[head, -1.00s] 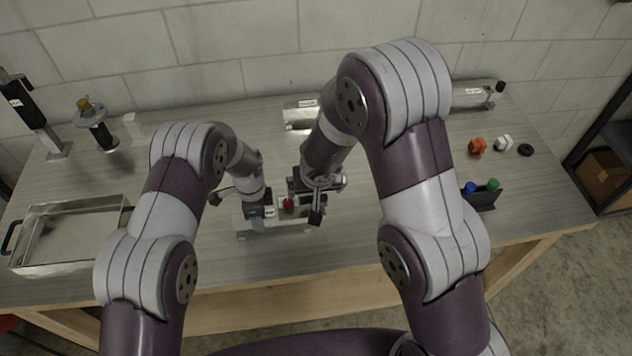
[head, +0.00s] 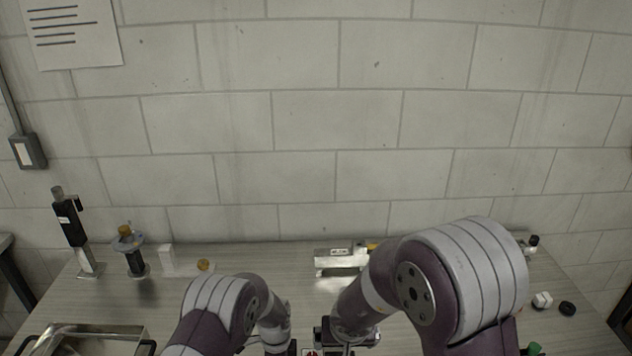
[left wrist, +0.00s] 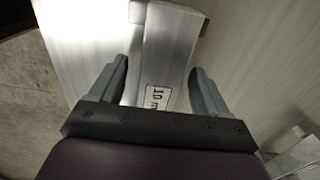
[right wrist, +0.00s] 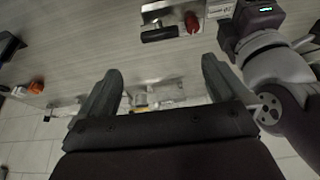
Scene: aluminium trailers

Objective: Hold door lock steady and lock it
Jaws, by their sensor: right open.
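A metal fixture with a red part (right wrist: 192,22), a black bar handle (right wrist: 160,34) and a white label lies at the top of the right wrist view; I take it as the door lock. In the head view it is mostly cut off at the bottom edge. My left gripper (left wrist: 158,90) has its fingers on either side of a labelled aluminium bar (left wrist: 170,60); whether they press on it I cannot tell. My right gripper (right wrist: 160,90) is open and empty, apart from the handle.
A second aluminium fixture (head: 340,258) with a yellow part stands at the back of the table. A black upright device (head: 72,225) and a round-topped stand (head: 130,250) are at left, above a metal tray (head: 85,330). A white nut (head: 542,299) and black ring (head: 567,308) lie right.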

